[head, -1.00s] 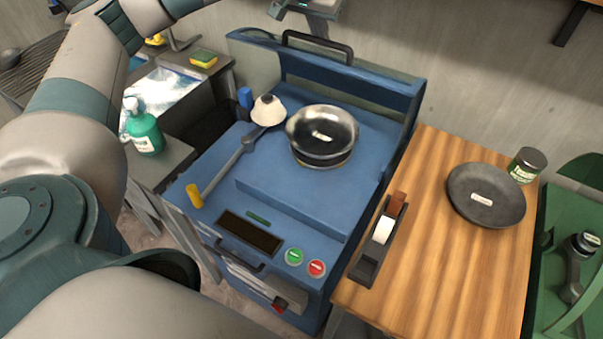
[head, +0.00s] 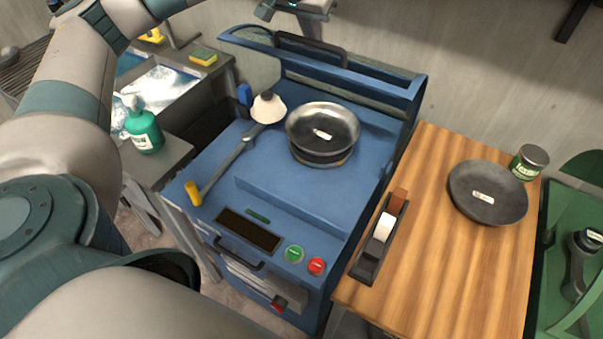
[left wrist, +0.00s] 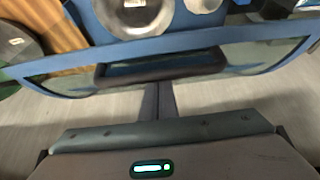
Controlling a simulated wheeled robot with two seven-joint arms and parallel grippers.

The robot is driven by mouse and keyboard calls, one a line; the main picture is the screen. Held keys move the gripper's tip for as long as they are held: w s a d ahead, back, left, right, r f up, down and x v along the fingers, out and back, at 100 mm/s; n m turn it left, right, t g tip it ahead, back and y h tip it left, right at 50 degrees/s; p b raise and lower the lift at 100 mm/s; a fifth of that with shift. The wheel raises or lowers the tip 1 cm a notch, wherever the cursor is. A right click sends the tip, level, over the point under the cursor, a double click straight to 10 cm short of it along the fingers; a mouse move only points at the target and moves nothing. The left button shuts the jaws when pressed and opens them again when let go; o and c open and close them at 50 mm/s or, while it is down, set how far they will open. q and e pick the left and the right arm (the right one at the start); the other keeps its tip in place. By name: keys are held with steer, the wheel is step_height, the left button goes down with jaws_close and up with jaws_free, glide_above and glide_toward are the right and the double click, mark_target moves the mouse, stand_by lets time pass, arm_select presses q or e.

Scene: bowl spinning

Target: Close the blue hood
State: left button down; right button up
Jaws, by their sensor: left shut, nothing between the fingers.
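The blue hood (head: 405,92) stands raised at the back of the blue machine (head: 215,155), a curved frame with clear panels and a black handle (head: 310,48). In the left wrist view the hood (left wrist: 245,45) and its dark handle (left wrist: 160,70) cross the upper part. My left gripper (head: 310,28) is behind the hood's top edge, near the handle. In the left wrist view its shut, empty fingers (left wrist: 158,90) reach to the hood's edge; I cannot tell whether they touch. My right gripper is not in view.
A metal bowl (head: 322,127) and a white cone-shaped piece (head: 267,107) sit on the machine. Green and red buttons (head: 305,260) are on its front. A wooden table (head: 440,270) at right carries a dark plate (head: 488,195), a can and a tape dispenser. A green soap bottle (head: 144,130) stands left.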

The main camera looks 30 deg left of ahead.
mark_target(309, 56)
arm_select(q)
steer(key=shift+s+a+f+b, duration=0.1)
steer(key=shift+s+f+b, duration=0.1)
steer(key=shift+s+f, duration=0.35)
steer(key=shift+s+f+b, duration=0.15)
steer(key=shift+s+f, duration=0.1)
steer(key=shift+s, duration=0.45)
steer(key=shift+s+r, duration=0.1)
steer(key=shift+r, duration=0.05)
